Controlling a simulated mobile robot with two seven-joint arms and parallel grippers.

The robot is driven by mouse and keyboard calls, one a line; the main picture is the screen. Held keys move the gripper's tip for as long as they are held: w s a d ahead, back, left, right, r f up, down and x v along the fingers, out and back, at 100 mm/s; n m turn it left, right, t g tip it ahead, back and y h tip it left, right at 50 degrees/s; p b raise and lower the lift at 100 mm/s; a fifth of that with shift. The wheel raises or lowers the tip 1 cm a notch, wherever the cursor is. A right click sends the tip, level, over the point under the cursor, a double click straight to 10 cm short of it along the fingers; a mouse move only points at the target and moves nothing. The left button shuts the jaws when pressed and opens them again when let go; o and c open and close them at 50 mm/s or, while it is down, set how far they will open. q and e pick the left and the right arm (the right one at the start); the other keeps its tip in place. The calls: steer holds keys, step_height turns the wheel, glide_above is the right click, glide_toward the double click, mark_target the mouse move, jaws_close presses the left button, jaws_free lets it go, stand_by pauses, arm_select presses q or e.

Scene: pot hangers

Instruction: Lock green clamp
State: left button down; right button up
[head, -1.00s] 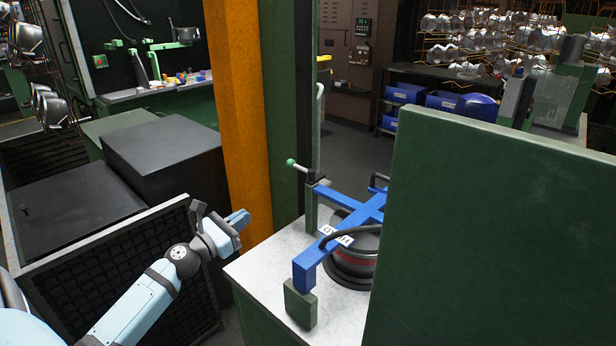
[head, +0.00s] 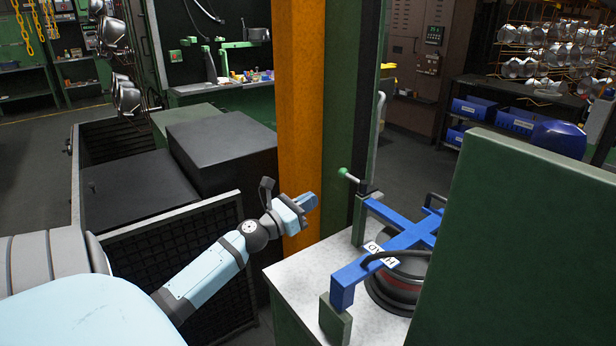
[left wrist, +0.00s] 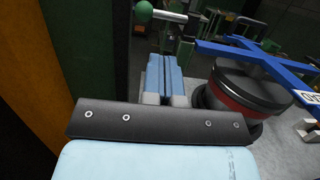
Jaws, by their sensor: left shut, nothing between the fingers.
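The green clamp stands at the back left corner of the white worktop. Its handle ends in a green knob (head: 343,172) and points left, slightly upward, from a dark joint on a green post (head: 360,218). The knob (left wrist: 144,10) also shows at the top of the left wrist view, with a metal rod running right from it. My left gripper (head: 311,201) is shut and empty, left of and a little below the knob in the head view, apart from it. Its blue fingers (left wrist: 164,72) lie together in the left wrist view. My right gripper is out of view.
A blue cross-shaped frame (head: 385,250) lies over a round dark pot with a red band (left wrist: 245,88) on the worktop (head: 312,268). A green panel (head: 510,240) blocks the right. An orange and green pillar (head: 300,110) rises behind my gripper.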

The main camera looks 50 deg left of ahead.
arm_select(q)
steer(key=a+x, duration=0.1)
steer(key=x, duration=0.9)
steer(key=shift+w+d+p, duration=0.25)
steer(key=shift+d+p, duration=0.15)
steer(key=shift+d, duration=0.1)
steer(key=shift+h, duration=0.3)
